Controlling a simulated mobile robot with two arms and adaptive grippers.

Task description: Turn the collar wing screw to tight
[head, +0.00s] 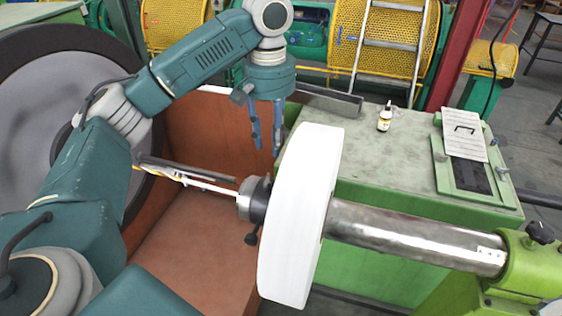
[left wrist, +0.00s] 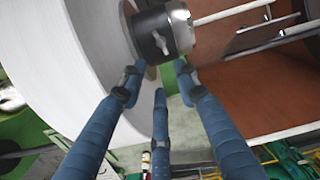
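A dark collar (head: 258,198) sits on the shaft against the white disc (head: 300,220). In the left wrist view the black collar (left wrist: 150,30) has a metal end, and a small silvery wing screw (left wrist: 160,42) stands out on its side. In the head view a small dark knob hangs below the collar; I cannot tell whether it is the wing screw. My left gripper (head: 265,135) points down above the collar, clear of it. In the left wrist view its blue fingers (left wrist: 158,82) are spread and empty, with the wing screw beyond their tips. My right gripper is not in view.
A thick metal shaft (head: 415,238) runs right from the disc to a green stand (head: 535,255). Brown panels (head: 190,235) lie below the collar. A green cabinet (head: 400,170) behind carries a small bottle (head: 385,118) and a clipboard-like plate (head: 464,137).

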